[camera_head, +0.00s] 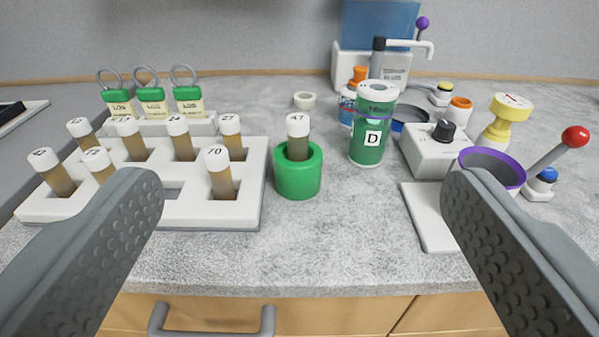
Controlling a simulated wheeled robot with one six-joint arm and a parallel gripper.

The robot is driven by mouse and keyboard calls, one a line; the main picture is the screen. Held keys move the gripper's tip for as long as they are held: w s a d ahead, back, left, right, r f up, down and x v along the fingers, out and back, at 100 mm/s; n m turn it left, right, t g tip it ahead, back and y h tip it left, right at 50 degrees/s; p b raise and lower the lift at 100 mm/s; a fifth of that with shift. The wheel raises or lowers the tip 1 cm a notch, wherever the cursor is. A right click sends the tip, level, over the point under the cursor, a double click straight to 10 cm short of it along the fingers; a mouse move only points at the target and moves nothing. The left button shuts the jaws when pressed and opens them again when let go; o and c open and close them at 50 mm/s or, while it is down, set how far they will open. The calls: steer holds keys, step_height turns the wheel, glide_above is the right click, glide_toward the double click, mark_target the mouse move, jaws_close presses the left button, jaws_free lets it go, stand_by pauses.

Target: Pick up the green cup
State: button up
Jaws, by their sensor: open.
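A short, round green cup (298,182) stands upright on the grey worktop (340,235), near the middle of the view. A tube with a white cap marked 47 (298,135) stands in it, with brown contents showing above the rim. My gripper (302,185) is open, with one finger at the left and one at the right of the picture. The cup appears between the fingers and beyond them, and neither finger touches it. A taller green canister marked D (371,128) stands behind and to the right of the cup.
A white rack (195,212) with several capped tubes stands close left of the cup. Right are a white plate (425,222), a grey box with a black knob (430,152) and a purple-rimmed vessel (492,165). The worktop in front of the cup is clear to its edge.

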steer(key=w+r+g, duration=0.2)
steer(key=w+g, duration=0.4)
steer(key=w, duration=0.6)
steer(key=g, duration=1.1)
glide_toward(298, 147)
steer(key=f, duration=0.7)
steer(key=w+f, duration=0.1)
steer(key=f, duration=0.3)
steer(key=shift+w, duration=0.1)
steer(key=c, duration=1.2)
